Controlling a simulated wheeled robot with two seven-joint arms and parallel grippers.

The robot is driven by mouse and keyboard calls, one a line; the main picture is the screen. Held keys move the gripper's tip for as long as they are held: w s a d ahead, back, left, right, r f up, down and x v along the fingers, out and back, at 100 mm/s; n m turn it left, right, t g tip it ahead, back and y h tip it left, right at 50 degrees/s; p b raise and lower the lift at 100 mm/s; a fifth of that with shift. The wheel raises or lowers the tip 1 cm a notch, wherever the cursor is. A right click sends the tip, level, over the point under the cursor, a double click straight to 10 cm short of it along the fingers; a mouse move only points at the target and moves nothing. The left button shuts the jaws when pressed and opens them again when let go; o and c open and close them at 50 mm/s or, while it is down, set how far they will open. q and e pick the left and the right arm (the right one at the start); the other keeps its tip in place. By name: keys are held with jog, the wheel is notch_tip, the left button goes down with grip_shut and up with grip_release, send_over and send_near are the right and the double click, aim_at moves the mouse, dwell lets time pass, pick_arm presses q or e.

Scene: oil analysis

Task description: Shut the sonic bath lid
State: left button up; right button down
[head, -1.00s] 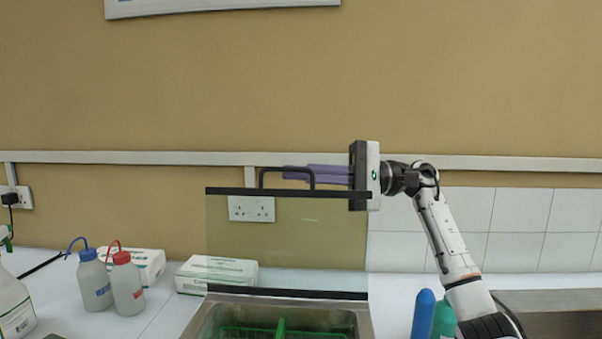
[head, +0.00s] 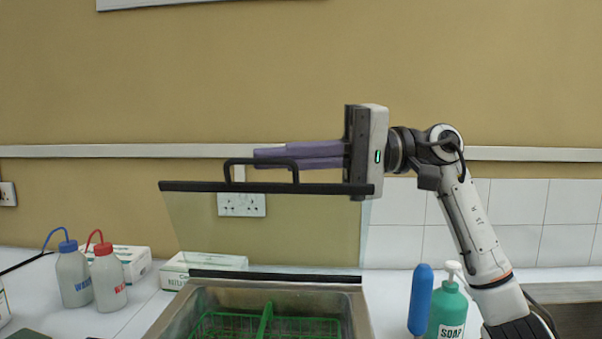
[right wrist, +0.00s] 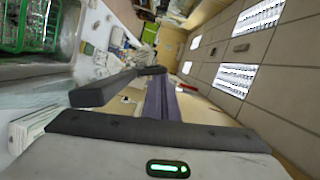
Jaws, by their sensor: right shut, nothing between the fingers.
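The sonic bath lid (head: 290,225) is a clear panel with a dark top bar and a black handle (head: 262,162). It stands raised, tilted a little towards me, above the back edge of the steel bath (head: 180,308). My right gripper (head: 257,158) has purple fingers, shut and empty, pointing left behind the handle and just above the top bar. I cannot tell whether they touch the lid. In the right wrist view the fingers (right wrist: 160,97) lie beside the dark handle (right wrist: 105,90). My left gripper is not in view.
A green wire basket (head: 235,326) sits in the bath. A blue-capped bottle (head: 73,278), a red-capped bottle (head: 108,280) and boxes (head: 200,268) stand to the left. A blue cylinder (head: 420,300) and a green soap bottle (head: 447,308) stand to the right.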

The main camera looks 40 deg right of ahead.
jog(key=s+a+n+b, duration=0.1)
jog(key=s+a+f+n+b, duration=0.1)
jog(key=s+a+f+h+b, duration=0.1)
jog(key=s, duration=0.1)
jog(key=shift+a+f+n, duration=0.1)
jog(key=shift+a+n, duration=0.1)
jog(key=shift+n, duration=0.2)
